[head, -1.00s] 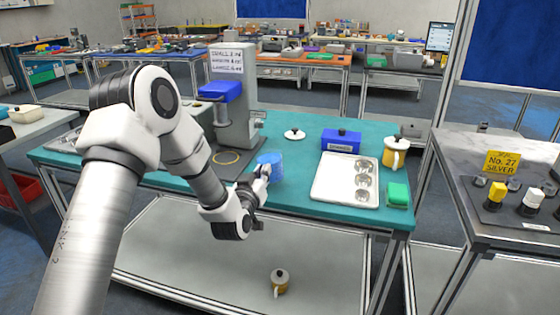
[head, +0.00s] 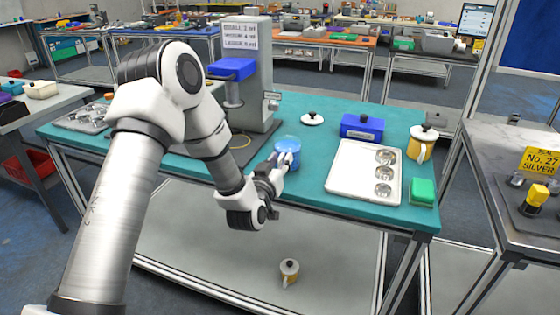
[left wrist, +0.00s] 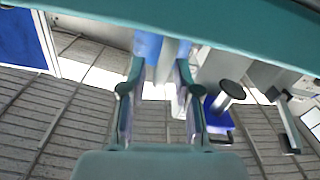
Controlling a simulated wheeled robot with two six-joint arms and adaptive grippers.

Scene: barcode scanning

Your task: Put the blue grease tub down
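The blue grease tub (head: 288,144) is at the front of the teal table, in front of the scale-like grey machine. My left gripper (head: 284,163) reaches it from the near side, with its fingers at the tub. In the left wrist view, a part of the blue tub (left wrist: 148,46) shows between the tips of the two fingers (left wrist: 159,72), which stand apart as if around it. The tub looks upright. Whether its base touches the table is hidden by the gripper. My right gripper is not in view.
A white tray (head: 346,174) with round metal cups lies to the right, beside a green block (head: 421,191). Behind are a white lid (head: 312,119), a blue box (head: 361,127) and a yellow mug (head: 421,145). The grey machine (head: 250,75) stands behind left. Bare teal surface lies around the tub.

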